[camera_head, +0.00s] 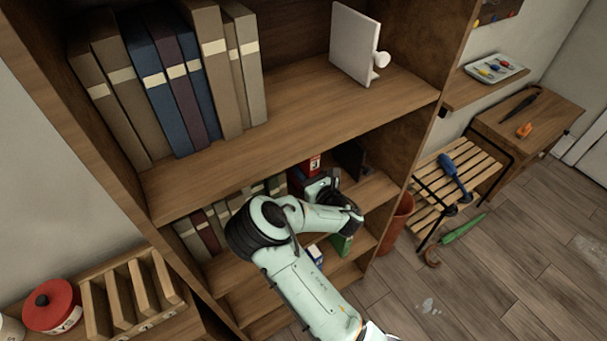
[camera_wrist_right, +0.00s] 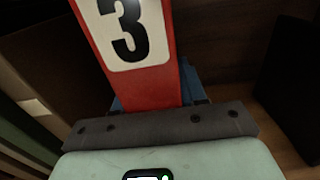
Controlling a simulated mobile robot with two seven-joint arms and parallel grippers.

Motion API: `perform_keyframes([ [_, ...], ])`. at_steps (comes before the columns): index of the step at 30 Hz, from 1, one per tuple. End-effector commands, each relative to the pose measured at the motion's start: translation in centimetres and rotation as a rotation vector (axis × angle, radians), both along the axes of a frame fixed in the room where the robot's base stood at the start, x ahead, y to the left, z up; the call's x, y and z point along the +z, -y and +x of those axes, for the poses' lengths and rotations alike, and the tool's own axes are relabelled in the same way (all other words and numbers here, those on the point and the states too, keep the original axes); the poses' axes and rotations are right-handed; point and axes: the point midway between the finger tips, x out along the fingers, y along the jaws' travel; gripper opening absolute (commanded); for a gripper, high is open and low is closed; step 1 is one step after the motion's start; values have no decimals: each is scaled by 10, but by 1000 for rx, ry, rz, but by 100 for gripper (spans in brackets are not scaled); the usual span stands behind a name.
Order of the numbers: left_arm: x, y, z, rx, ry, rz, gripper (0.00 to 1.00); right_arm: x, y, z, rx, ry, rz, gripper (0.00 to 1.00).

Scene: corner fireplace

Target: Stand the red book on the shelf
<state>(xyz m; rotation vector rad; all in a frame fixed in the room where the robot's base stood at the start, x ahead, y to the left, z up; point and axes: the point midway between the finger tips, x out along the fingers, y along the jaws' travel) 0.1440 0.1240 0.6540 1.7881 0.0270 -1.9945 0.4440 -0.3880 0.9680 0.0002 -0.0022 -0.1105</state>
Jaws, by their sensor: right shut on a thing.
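The red book (camera_wrist_right: 150,83) fills the upper middle of the right wrist view, with a white label bearing a black 3. In the head view a bit of the red book (camera_head: 312,166) shows inside the lower shelf compartment, above my right gripper (camera_head: 322,185). My right gripper is shut on the red book; the fingertips are mostly hidden in the head view. The shelf (camera_head: 372,197) is brown wood, and its lower board runs under the gripper. I cannot tell whether the book touches the board. My left gripper is out of view.
Several books (camera_head: 205,232) stand to the left in the same compartment, and a dark bookend-like piece (camera_head: 352,158) is to the right. A white bookend (camera_head: 352,45) stands on the upper board. A bin (camera_head: 396,222) is right of the shelf.

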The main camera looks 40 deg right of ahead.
Motion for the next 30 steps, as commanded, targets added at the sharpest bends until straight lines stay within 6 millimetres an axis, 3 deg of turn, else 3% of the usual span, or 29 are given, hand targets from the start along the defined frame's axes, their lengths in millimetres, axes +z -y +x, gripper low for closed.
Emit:
perform_keyframes([
  [5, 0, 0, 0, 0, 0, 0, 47, -21, 1, 0, 0, 3, -1, 4],
  [19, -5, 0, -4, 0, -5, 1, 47, -26, 0, 0, 0, 3, -1, 4],
  [20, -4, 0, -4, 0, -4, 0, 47, -27, 0, 0, -1, -1, 0, 50],
  [21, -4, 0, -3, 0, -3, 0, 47, -26, 0, 0, -1, 0, 0, 64],
  [30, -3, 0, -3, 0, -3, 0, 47, -25, 0, 0, -1, 0, 0, 66],
])
